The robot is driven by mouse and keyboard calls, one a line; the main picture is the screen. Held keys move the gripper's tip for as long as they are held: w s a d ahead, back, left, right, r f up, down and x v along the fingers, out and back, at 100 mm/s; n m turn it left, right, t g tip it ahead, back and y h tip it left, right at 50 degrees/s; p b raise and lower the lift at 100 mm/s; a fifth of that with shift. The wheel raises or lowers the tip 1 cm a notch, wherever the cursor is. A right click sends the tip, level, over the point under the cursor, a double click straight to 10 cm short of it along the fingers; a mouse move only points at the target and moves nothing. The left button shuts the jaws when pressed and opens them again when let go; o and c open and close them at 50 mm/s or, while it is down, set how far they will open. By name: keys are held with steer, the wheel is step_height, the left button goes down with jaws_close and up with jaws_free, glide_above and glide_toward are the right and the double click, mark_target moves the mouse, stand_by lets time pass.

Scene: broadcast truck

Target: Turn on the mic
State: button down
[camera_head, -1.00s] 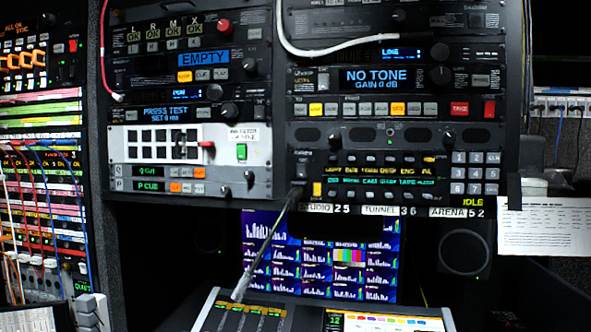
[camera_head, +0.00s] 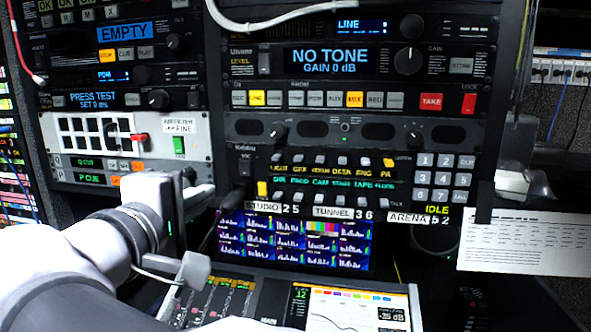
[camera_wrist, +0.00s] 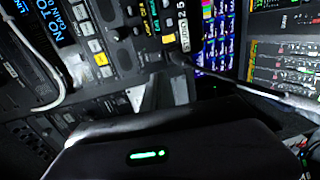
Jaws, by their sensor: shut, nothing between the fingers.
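The intercom panel (camera_head: 345,175) has two rows of lit labels, with a lit yellow button (camera_head: 262,188) at its lower left; the button also shows in the wrist view (camera_wrist: 168,39). The thin gooseneck mic (camera_wrist: 250,88) runs from the panel's lower left corner across the wrist view to the right; in the head view my arm covers much of it. My gripper (camera_head: 207,193) is shut and empty, just left of that corner, pointing at the rack. In the wrist view its grey fingers (camera_wrist: 160,92) sit below the gooseneck's base, apart from the button as far as I can tell.
A mixing desk (camera_head: 250,295) with a lit screen lies below. A multi-picture monitor (camera_head: 290,240) is behind it. A white cable (camera_head: 265,20) loops across the upper rack. A paper sheet (camera_head: 525,243) hangs at the right.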

mark_target(244, 174)
steer(key=w, duration=0.4)
steer(key=w+d+f, duration=0.1)
steer(key=w, duration=0.4)
steer(key=w+d, duration=0.1)
steer(key=w, duration=0.3)
steer(key=shift+w+f, duration=0.4)
